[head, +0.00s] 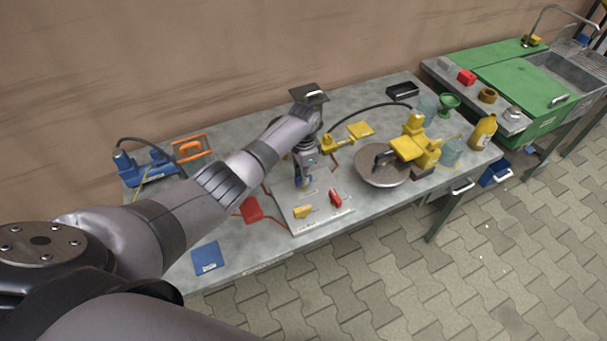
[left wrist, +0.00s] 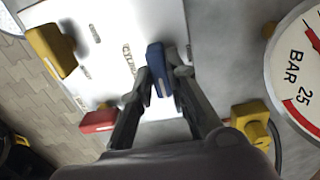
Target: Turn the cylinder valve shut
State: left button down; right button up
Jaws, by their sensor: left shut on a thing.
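A pale panel (head: 322,214) lies on the grey workbench with a yellow handle (head: 303,212), a red handle (head: 335,198) and a blue handle (left wrist: 156,57). My left gripper (left wrist: 162,82) points down at the panel and is shut on the blue handle, one finger on each side. In the head view the left gripper (head: 303,181) is at the panel's back, and my arm hides part of it. The yellow handle (left wrist: 52,50) and red handle (left wrist: 98,121) stand apart from the fingers.
A round gauge marked BAR (left wrist: 300,75) and a yellow block (left wrist: 250,120) are close beside the gripper. A round metal pan (head: 381,172) and yellow machine (head: 412,147) stand right of the panel. A blue card (head: 207,258) lies front left.

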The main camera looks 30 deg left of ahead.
pick_arm(q)
jog(key=c, duration=1.6)
grip_release()
jog(key=shift+o, duration=0.2)
notch_tip(320, 180, up, 12)
